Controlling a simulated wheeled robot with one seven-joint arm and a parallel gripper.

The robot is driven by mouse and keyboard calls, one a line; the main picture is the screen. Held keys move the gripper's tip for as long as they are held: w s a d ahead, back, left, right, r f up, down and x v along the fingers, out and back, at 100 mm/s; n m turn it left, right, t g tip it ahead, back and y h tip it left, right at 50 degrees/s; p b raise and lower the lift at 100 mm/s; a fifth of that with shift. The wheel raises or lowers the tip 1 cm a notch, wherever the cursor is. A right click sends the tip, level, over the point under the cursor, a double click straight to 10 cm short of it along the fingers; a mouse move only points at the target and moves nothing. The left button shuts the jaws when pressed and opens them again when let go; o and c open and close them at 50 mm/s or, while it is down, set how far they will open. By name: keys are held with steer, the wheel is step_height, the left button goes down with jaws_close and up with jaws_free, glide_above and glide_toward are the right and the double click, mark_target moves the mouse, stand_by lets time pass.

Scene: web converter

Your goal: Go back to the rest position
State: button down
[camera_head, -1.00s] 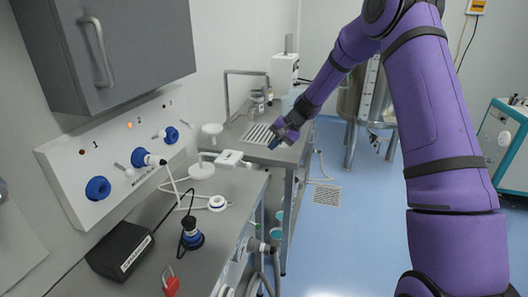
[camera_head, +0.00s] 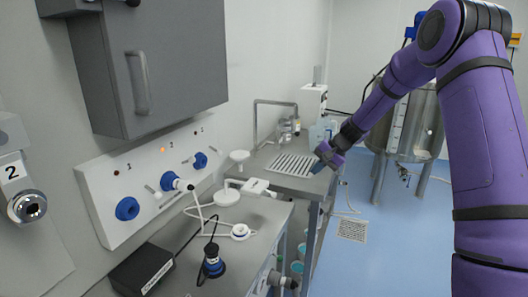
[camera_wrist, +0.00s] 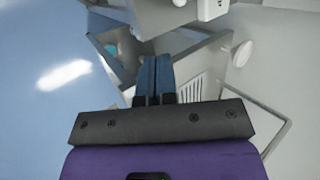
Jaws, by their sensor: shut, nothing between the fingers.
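My gripper (camera_head: 318,167) is at the end of my purple arm, out in front of me near the right edge of the far counter with the drain grille. In the wrist view its two blue fingers (camera_wrist: 154,78) lie side by side, shut, with nothing between them. The gripper appears clear of the counter, though the exact gap is hard to judge.
A grey bench (camera_head: 262,226) with a white device (camera_head: 256,187), a blue-black plug (camera_head: 212,262) and a black box (camera_head: 142,269) is at the left. A wall panel (camera_head: 108,190) and grey cabinet (camera_head: 185,60) are above. A steel tank (camera_head: 412,125) stands behind; blue floor (camera_head: 400,235) is open at right.

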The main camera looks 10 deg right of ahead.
steer(key=s+a+r+n+h, duration=0.2)
steer(key=s+a+r, duration=0.1)
steer(key=s+r, duration=0.6)
steer(key=s+a+r+n+h, duration=0.2)
steer(key=s+a+r, duration=0.1)
steer(key=s+r, duration=0.65)
steer(key=s+r+n+t+h, duration=0.1)
steer(key=s, duration=1.1)
steer(key=s+d+r+n+t+h, duration=0.1)
steer(key=s+h, duration=0.1)
steer(key=s, duration=1)
steer(key=shift+s+d+r+n+t, duration=0.25)
steer(key=shift+r+n+t, duration=0.05)
steer(key=shift+r, duration=0.1)
